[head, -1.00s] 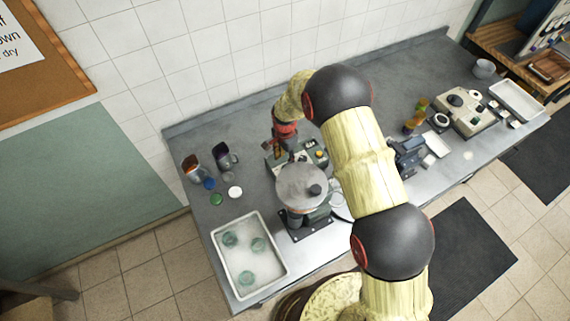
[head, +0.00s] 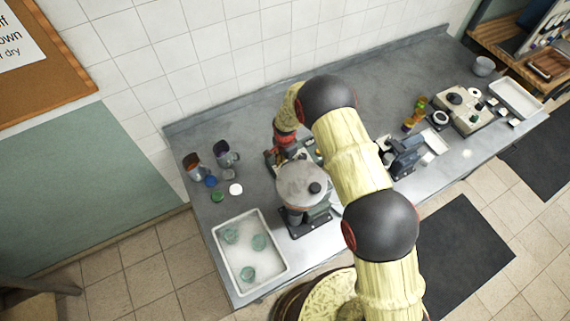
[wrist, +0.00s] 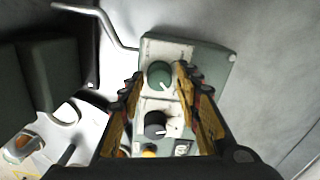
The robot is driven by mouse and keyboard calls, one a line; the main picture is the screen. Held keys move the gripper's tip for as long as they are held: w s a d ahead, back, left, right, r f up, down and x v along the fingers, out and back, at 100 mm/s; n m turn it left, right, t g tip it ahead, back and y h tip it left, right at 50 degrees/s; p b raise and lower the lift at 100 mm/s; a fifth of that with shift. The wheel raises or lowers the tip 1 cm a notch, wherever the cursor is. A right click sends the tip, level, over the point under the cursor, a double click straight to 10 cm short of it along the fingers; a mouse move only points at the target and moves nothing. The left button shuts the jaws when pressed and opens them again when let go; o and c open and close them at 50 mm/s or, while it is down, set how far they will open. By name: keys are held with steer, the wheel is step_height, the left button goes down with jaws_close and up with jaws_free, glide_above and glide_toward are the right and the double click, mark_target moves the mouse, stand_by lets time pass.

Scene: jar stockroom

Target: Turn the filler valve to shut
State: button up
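The filler (head: 301,184), with a round grey metal lid and black knob, stands near the middle of the bench in the head view. In the wrist view a grey-green control box with a pale panel (wrist: 181,52) carries a green knob (wrist: 160,74) with a white mark and a black knob (wrist: 155,124) nearer my wrist. I cannot tell by a label which is the valve. My gripper (wrist: 158,76) is open, with its fingertips on either side of the green knob; contact is not clear. In the head view the gripper is mostly hidden behind the filler and arm.
A bent metal rod (wrist: 112,25) rises beside the box. A white tray with several jars (head: 285,262) stands at front left. Cups (head: 226,155) and lids (head: 236,189) lie left of the filler. A blue-grey device (head: 404,156) stands right. The back of the bench is clear.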

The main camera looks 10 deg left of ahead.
jaws_close()
steer(key=shift+n+b, duration=0.3)
steer(key=shift+b, duration=0.15)
steer(key=n+b, duration=0.2)
steer(key=b, duration=0.1)
steer(key=shift+w+f+n+b, duration=0.1)
steer(key=shift+f+n+b, duration=0.05)
steer(key=shift+n+b, duration=0.2)
steer(key=n+b, duration=0.3)
steer(key=shift+n, duration=0.35)
steer(key=n+b, duration=0.4)
steer(key=n, duration=0.3)
steer(key=n+b, duration=0.1)
steer(key=n, duration=0.1)
steer(key=n+b, duration=0.1)
steer(key=shift+r+n, duration=0.25)
steer(key=shift+n, duration=0.15)
